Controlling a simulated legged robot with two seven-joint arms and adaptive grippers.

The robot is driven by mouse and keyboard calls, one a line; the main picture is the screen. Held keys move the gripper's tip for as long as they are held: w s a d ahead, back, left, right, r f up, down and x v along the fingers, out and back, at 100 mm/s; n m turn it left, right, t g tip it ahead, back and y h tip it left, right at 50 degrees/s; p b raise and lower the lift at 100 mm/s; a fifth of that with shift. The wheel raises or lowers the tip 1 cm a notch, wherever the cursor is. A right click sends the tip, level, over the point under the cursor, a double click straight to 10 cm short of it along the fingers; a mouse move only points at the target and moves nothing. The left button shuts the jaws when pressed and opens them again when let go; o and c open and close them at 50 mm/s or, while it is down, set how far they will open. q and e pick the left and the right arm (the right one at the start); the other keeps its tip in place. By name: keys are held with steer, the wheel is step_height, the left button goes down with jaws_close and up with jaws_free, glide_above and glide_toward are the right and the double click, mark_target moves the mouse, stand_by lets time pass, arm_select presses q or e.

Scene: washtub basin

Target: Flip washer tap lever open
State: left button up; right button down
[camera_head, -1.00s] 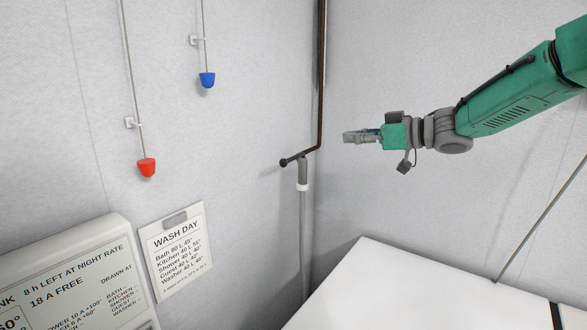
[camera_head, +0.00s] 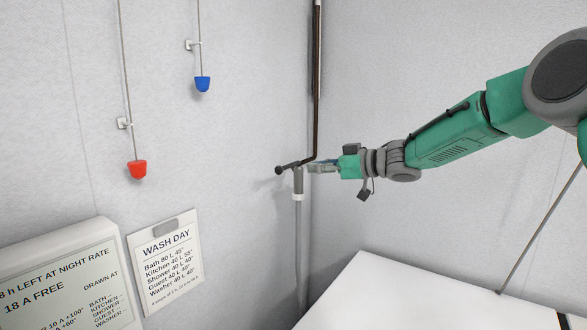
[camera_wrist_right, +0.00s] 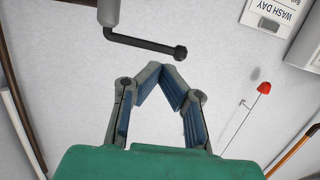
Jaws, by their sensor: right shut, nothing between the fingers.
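The washer tap is a grey body (camera_head: 298,182) on a grey vertical pipe near the wall corner. Its dark lever (camera_head: 288,167) ends in a round black knob and points left. In the right wrist view the lever (camera_wrist_right: 145,43) lies beyond the fingers, with the tap body (camera_wrist_right: 108,12) at the top. My right gripper (camera_head: 312,168) is just right of the tap in the head view. In the wrist view the right gripper's fingertips (camera_wrist_right: 168,72) meet, empty, with a gap to the lever. Contact with the tap is unclear in the head view. My left gripper is not in view.
A brown pipe (camera_head: 317,80) runs down the corner beside the tap. Red (camera_head: 137,169) and blue (camera_head: 202,84) pulls hang on cords to the left. A WASH DAY notice (camera_head: 165,262) and a panel (camera_head: 65,285) are lower left. A white surface (camera_head: 420,300) lies below.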

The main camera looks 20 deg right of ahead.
mark_target(286, 167)
steer(key=x, duration=0.6)
steer(key=shift+w+p, duration=0.1)
steer(key=shift+p, duration=0.3)
steer(key=shift+w+a+r+p, duration=0.1)
steer(key=shift+w+a+p, duration=0.3)
steer(key=shift+p, duration=0.7)
steer(key=shift+a, duration=0.15)
steer(key=shift+s+a+p, duration=0.1)
steer(key=shift+s+p, duration=0.05)
steer(key=shift+p, duration=0.2)
